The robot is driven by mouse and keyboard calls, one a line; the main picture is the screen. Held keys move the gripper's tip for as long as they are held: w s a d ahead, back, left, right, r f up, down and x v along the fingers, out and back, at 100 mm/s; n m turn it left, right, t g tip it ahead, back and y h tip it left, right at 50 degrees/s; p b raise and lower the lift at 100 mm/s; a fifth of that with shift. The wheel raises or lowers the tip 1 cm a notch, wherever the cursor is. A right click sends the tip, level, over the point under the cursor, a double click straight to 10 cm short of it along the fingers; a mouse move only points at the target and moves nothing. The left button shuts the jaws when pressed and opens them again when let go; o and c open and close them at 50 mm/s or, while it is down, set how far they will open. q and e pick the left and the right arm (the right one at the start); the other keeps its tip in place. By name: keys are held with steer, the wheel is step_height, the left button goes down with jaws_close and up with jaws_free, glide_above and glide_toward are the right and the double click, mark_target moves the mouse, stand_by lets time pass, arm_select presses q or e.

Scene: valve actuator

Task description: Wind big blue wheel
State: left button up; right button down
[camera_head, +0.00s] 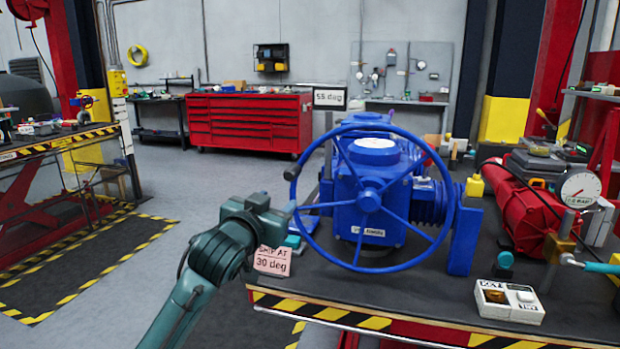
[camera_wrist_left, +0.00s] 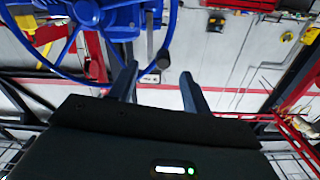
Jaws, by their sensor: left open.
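The big blue wheel (camera_head: 449,213) stands upright on the front of a blue valve actuator (camera_head: 375,158) on the bench. A small grey handle (camera_head: 291,173) sits on its rim at the upper left. My left gripper (camera_head: 281,208) is just left of the wheel, below that handle, open and empty. In the left wrist view, the wheel (camera_wrist_left: 168,22) fills the upper left. The grey handle (camera_wrist_left: 163,57) shows beyond the two open fingers (camera_wrist_left: 160,84), in line with the gap between them. I see no contact with it. My right gripper is not in view.
The bench (camera_head: 400,292) has a striped front edge. A pink card (camera_head: 272,261) reading "SHIP AT 30 deg" stands near my left gripper. A "55 deg" display (camera_head: 329,98) is behind.

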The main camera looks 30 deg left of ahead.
mark_target(294, 171)
arm_select(q)
steer(key=r+x, duration=0.1)
steer(key=x, duration=0.3)
steer(key=p+x, duration=0.1)
steer(key=x, duration=0.3)
steer(key=a+r+x, duration=0.1)
steer(key=x, duration=0.4)
steer(key=shift+w+r+p, duration=0.1)
steer(key=shift+r+p, duration=0.25)
steer(key=shift+c, duration=0.6)
jaws_close()
